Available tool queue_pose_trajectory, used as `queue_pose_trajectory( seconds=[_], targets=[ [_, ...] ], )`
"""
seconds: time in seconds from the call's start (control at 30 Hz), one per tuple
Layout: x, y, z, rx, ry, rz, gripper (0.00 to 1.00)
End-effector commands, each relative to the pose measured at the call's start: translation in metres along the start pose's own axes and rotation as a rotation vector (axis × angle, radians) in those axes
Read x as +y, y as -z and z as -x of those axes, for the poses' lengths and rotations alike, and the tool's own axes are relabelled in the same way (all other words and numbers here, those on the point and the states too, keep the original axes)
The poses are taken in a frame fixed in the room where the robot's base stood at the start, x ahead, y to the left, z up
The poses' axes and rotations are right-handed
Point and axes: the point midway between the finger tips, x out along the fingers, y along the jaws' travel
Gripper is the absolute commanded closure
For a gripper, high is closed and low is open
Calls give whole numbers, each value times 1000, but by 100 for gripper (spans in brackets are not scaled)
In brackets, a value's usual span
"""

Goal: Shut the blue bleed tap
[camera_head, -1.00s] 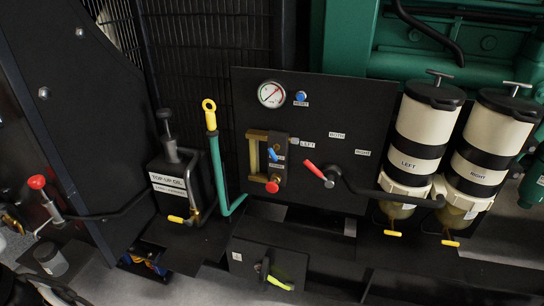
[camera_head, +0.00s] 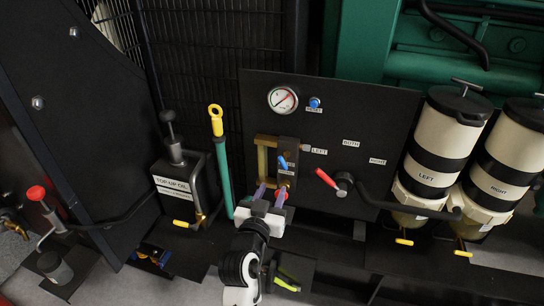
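The blue bleed tap (camera_head: 283,163) is a small lever on a dark block with a brass-coloured frame, on the black panel (camera_head: 350,118) below the gauge. It is tilted, and small labels sit beside it. My gripper (camera_head: 270,190) is just below it, seen from behind, with its two fingers pointing up at the block. The fingers are apart, and I see nothing held between them. They look clear of the blue lever, though the depth gap is hard to tell. The red knob under the tap is mostly hidden by my gripper.
A red-handled selector lever (camera_head: 328,179) is close to the right. A green dipstick tube with a yellow ring (camera_head: 216,111) stands on the left. Two filter canisters (camera_head: 444,134) are at the right, and a gauge (camera_head: 282,99) is above.

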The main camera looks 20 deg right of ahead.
Motion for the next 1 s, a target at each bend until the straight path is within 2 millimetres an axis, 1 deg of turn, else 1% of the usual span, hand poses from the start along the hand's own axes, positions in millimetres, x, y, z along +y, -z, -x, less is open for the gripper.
queue_pose_trajectory(
  seconds=[0.17,0.4,0.6,0.7,0.8,1.0],
  targets=[
    [-1,4,-23,2,1,-1,63],
    [-1,6,-75,3,2,-1,63],
    [-2,5,-112,3,5,-2,63],
    [-2,4,-124,3,5,-2,63],
    [-3,3,-131,4,6,-2,63],
    [-3,2,-135,3,7,-2,63]
  ],
)
